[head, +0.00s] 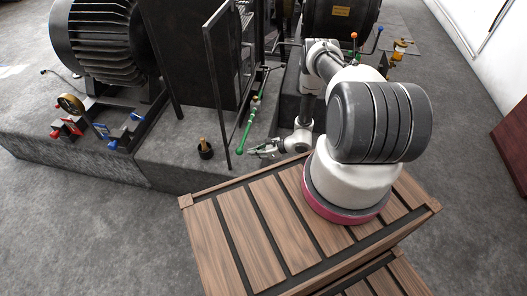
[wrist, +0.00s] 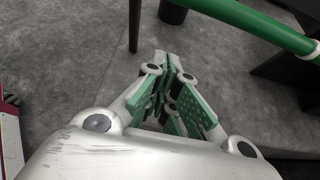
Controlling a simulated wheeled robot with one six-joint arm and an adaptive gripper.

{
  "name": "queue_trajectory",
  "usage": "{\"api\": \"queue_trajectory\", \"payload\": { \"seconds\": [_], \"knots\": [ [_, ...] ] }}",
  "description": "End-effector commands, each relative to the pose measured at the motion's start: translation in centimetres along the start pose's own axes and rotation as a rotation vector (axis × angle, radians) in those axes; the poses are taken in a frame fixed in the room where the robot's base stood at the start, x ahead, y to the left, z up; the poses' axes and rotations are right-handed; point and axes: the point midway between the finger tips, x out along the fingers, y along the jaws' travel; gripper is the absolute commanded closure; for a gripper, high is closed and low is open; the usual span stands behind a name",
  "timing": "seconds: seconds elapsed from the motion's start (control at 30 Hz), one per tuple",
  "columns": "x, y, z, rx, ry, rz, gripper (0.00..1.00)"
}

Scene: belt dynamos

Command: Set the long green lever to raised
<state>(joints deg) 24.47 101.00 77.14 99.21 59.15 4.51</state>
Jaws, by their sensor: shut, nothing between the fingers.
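The long green lever (head: 246,132) is in the head view, at the front of the grey platform beside the black frame. It slants from a green knob at its low front end up to brass fittings. In the wrist view, the green bar (wrist: 255,23) crosses the upper right, beyond and to the right of the fingers. My gripper (head: 255,151) is low, just right of the lever's knob end. In the wrist view, my gripper (wrist: 173,62) has its green-padded fingers together with nothing between them. It appears apart from the bar.
A black upright frame (head: 217,95) rises close to the lever. Red handles (head: 66,128) and blue handles (head: 120,132) sit farther left. The wooden slatted deck (head: 235,220) lies in front.

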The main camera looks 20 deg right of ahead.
Motion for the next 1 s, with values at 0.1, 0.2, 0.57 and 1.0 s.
{"api": "queue_trajectory", "payload": {
  "seconds": [0.1,0.2,0.57,1.0],
  "knots": [
    [1.4,-0.1,0.8,-0.002,-0.001,0.000,1.00],
    [0.7,-0.1,2.2,0.000,0.000,-0.001,1.00],
    [0.1,0.0,3.8,0.001,0.000,-0.001,1.00],
    [-1.8,-0.3,7.2,0.068,-0.003,0.042,1.00]
  ]
}}
